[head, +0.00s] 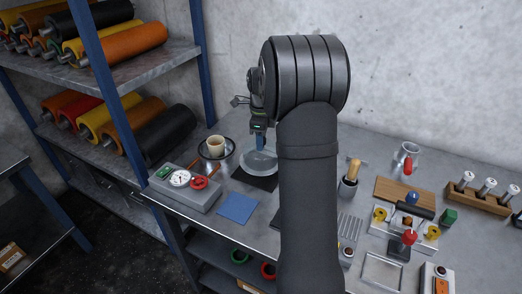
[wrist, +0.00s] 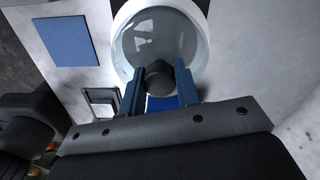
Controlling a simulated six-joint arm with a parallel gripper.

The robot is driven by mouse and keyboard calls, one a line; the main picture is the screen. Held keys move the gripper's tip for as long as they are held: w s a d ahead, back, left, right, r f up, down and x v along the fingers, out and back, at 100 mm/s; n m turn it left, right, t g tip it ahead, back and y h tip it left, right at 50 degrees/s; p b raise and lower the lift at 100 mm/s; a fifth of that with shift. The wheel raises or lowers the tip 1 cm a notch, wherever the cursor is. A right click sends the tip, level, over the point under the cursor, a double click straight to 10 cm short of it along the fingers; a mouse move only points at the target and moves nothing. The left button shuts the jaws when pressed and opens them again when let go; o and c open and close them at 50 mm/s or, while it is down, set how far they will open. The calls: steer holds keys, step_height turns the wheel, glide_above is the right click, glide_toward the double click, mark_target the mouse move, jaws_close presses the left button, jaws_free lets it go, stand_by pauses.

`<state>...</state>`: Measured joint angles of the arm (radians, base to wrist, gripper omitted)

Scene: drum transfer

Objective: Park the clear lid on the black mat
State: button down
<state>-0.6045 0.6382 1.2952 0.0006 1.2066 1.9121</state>
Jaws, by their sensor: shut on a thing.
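The clear lid (head: 259,163) is a round, see-through disc with a pale rim. In the head view it overlaps the far part of the black mat (head: 262,184), and I cannot tell whether it touches the mat or hangs just above it. The mat's near part shows in front of the lid. My gripper (head: 260,143) is above the lid, pointing down. In the wrist view the blue fingers of my gripper (wrist: 158,82) are shut on the dark knob of the lid (wrist: 135,35). My arm hides part of the table to the right.
A blue mat (head: 237,208) lies in front. A holder with a wooden-handled tool (head: 350,180) and several racks and small parts fill the right.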

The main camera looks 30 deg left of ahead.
steer(key=shift+f, duration=1.95)
steer(key=c, duration=1.1)
jaws_free()
steer(key=shift+f, duration=0.15)
step_height(320, 180, up, 12)
steer(key=shift+r, duration=0.2)
steer(key=shift+f, duration=0.1)
steer(key=shift+f, duration=3.95)
